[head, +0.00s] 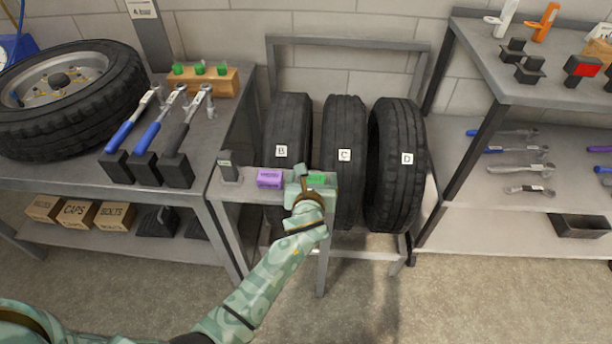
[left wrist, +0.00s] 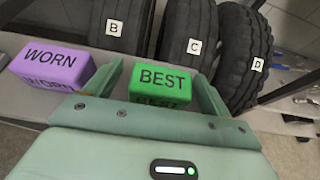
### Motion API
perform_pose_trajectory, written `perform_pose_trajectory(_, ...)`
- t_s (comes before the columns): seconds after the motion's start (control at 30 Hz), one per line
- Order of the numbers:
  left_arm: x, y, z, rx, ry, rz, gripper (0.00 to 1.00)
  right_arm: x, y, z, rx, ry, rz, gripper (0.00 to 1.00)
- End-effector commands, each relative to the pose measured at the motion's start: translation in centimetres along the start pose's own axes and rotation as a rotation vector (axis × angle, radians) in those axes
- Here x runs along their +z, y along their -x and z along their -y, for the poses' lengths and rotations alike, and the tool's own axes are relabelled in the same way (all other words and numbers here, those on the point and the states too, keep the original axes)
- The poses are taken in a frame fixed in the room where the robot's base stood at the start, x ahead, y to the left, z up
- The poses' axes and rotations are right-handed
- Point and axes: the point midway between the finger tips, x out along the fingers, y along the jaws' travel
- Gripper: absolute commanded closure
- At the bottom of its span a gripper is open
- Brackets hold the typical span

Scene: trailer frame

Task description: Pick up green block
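The green block (left wrist: 160,82), marked BEST, lies on a small grey stand (head: 258,189) in front of the tires. In the head view the green block (head: 317,179) is partly hidden by my left gripper (head: 312,178). In the left wrist view my left gripper (left wrist: 158,85) is open, with one finger on each side of the green block. I see a gap at the right finger, and the left finger is close to the block's left side. I cannot tell if it touches. My right gripper is not in view.
A purple block (head: 269,178) marked WORN sits just left of the green block on the stand. A dark grey block (head: 229,166) stands at the stand's left end. Tires B (head: 288,130), C (head: 344,185) and D (head: 397,190) stand upright close behind.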

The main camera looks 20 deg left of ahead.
Motion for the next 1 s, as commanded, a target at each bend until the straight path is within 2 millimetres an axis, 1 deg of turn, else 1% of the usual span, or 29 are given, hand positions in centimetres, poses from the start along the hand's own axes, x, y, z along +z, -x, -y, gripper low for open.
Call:
perform_pose_trajectory(0.07,-0.1,0.0,0.1,-0.001,0.001,-0.002,0.18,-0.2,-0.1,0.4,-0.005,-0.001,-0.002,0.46)
perform_pose_trajectory(0.2,0.1,0.0,0.1,0.0,0.001,0.0,0.18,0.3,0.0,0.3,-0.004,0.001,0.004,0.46)
perform_pose_trajectory(0.23,0.1,0.0,0.1,0.0,0.001,0.0,0.24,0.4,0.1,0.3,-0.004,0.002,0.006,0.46)
perform_pose_trajectory(0.27,0.1,0.0,0.1,0.0,0.001,0.0,0.32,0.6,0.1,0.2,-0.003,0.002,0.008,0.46)
perform_pose_trajectory(0.3,0.1,0.0,0.1,0.0,0.001,0.0,0.43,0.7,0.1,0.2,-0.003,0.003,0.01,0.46)
perform_pose_trajectory(0.4,0.1,0.0,0.1,0.0,0.0,0.0,0.67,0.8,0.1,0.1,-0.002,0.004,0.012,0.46)
perform_pose_trajectory(0.67,0.1,0.0,0.0,0.0,0.0,0.0,0.67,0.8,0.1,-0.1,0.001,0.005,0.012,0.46)
perform_pose_trajectory(0.77,0.5,0.2,0.0,0.0,0.0,0.001,0.67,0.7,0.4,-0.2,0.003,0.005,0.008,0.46)
perform_pose_trajectory(0.87,1.4,0.6,0.0,0.0,0.0,0.003,0.67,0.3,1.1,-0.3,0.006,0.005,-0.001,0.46)
perform_pose_trajectory(1.0,3.9,1.5,0.0,0.0,0.0,0.008,0.67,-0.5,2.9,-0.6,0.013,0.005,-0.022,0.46)
